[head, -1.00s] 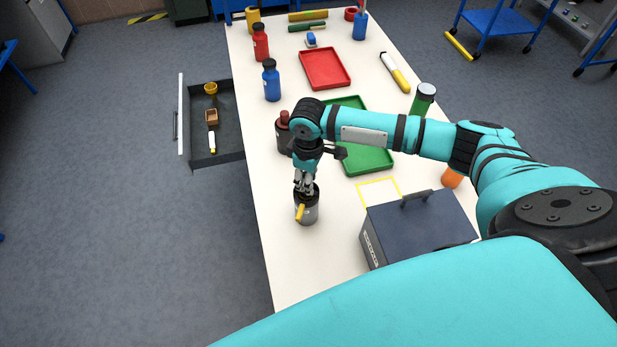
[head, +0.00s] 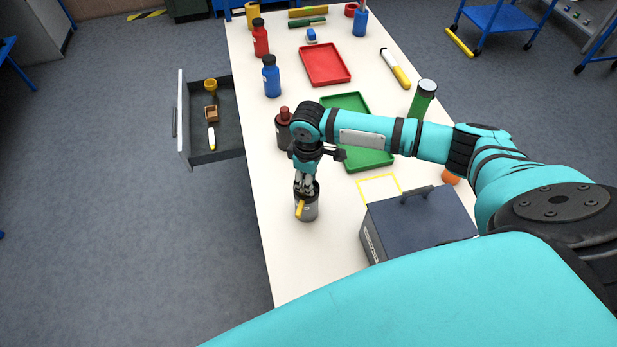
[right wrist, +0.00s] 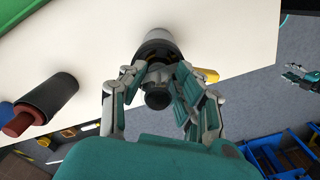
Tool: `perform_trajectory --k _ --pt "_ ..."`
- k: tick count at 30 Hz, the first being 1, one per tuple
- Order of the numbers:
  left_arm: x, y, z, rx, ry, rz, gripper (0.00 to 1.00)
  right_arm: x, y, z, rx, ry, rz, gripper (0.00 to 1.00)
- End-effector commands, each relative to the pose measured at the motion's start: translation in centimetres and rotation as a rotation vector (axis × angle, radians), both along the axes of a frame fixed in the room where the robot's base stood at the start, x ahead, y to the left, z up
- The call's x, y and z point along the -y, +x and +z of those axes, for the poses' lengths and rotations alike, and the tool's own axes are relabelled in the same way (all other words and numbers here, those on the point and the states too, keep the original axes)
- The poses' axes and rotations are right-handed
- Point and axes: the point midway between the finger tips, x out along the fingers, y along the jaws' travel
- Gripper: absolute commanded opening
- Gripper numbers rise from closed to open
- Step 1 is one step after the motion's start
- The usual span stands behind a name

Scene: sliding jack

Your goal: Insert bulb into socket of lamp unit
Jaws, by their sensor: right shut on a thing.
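The lamp unit, a grey cylinder with a dark top and a yellow handle, stands upright near the table's left edge in the head view (head: 308,211). Its pale body also shows in the right wrist view (right wrist: 161,35). My right gripper (head: 306,187) points down at its top, with the fingertips at the dark rim. In the right wrist view the fingers are shut on a dark, round-ended piece, apparently the bulb (right wrist: 157,98). Its lower part is hidden, so I cannot tell how deep it sits. My left gripper (right wrist: 299,75) shows small at the right edge there, fingers apart and empty.
A dark grey toolbox (head: 420,225) stands right of the lamp unit. A dark bottle with a reddish cap (head: 284,133) and a green tray (head: 372,160) are behind it. An open drawer (head: 225,152) juts out at the left. The table front-left is clear.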

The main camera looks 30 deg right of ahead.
Motion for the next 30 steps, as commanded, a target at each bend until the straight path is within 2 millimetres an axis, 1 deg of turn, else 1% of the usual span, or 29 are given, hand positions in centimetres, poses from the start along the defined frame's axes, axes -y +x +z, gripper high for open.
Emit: perform_trajectory --k 10,11,15,17,25,28,30 --pt "0.0 0.0 -0.2 0.000 0.000 0.000 0.38 0.0 0.0 -0.9 0.001 -0.001 -0.001 0.09" --pt "0.0 0.0 -0.2 0.000 0.000 0.000 0.38 0.0 0.0 -0.9 0.001 -0.001 -0.001 0.33" --pt "0.0 0.0 -0.2 0.000 0.000 0.000 0.38 0.0 0.0 -0.8 0.001 -0.001 0.000 0.51" --pt "0.0 0.0 -0.2 0.000 0.000 0.000 0.38 0.0 0.0 -0.8 0.001 -0.001 0.000 0.58" --pt "-0.3 0.0 -0.2 0.000 0.003 -0.001 0.38 0.0 0.0 -0.7 0.001 -0.001 0.000 0.58" --pt "-0.2 0.0 -0.2 0.001 0.003 0.000 0.38 0.0 0.1 0.0 0.002 0.000 0.000 0.58" --pt "-0.2 0.0 -0.2 0.000 0.002 0.000 0.38 0.0 0.1 1.0 0.002 0.001 0.001 0.58"
